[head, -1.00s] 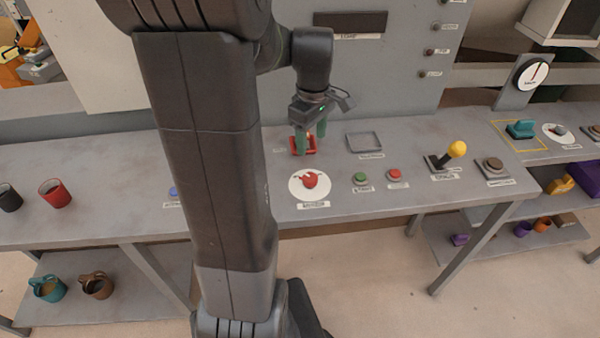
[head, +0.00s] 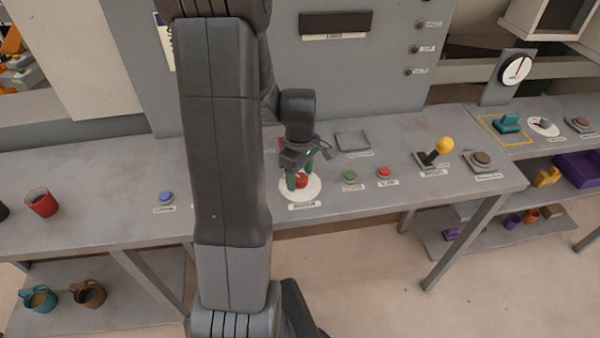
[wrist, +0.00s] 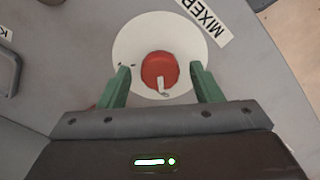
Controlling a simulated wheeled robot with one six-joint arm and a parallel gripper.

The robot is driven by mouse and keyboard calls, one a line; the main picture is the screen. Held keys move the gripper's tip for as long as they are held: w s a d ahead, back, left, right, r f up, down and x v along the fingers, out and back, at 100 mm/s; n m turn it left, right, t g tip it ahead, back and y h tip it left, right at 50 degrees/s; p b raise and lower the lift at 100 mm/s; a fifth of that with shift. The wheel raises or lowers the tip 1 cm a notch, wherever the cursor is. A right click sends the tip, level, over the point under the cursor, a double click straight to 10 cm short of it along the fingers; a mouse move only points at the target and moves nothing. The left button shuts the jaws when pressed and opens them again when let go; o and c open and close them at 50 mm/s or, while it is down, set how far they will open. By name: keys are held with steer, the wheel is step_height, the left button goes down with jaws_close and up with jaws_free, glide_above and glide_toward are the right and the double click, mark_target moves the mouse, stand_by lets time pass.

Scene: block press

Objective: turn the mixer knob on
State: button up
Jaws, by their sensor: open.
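The mixer knob (wrist: 158,72) is a red round knob with a pale pointer, on a white disc (wrist: 190,38) beside a label reading MIXER. In the wrist view its pointer is turned toward my gripper's palm. In the head view the knob (head: 301,181) shows partly behind my fingers. My gripper (wrist: 158,82) is open, with one green finger on each side of the knob and a gap on both sides. In the head view my gripper (head: 301,180) is over the white disc.
A green button (head: 351,176) and a red button (head: 384,172) are to the right of the disc. A yellow-topped lever (head: 443,146) stands farther right. A grey tray (head: 353,141) lies behind. A blue button (head: 166,197) and a red mug (head: 42,203) are to the left.

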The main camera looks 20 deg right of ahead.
steer(key=c, duration=1)
steer(key=m+b, duration=0.1)
steer(key=m, duration=0.3)
steer(key=shift+m, duration=0.4)
steer(key=m+b, duration=0.1)
steer(key=m, duration=0.3)
steer(key=shift+m, duration=0.3)
steer(key=m, duration=0.4)
steer(key=shift+m, duration=0.3)
steer(key=shift+m+b, duration=0.4)
steer(key=shift+m, duration=1.5)
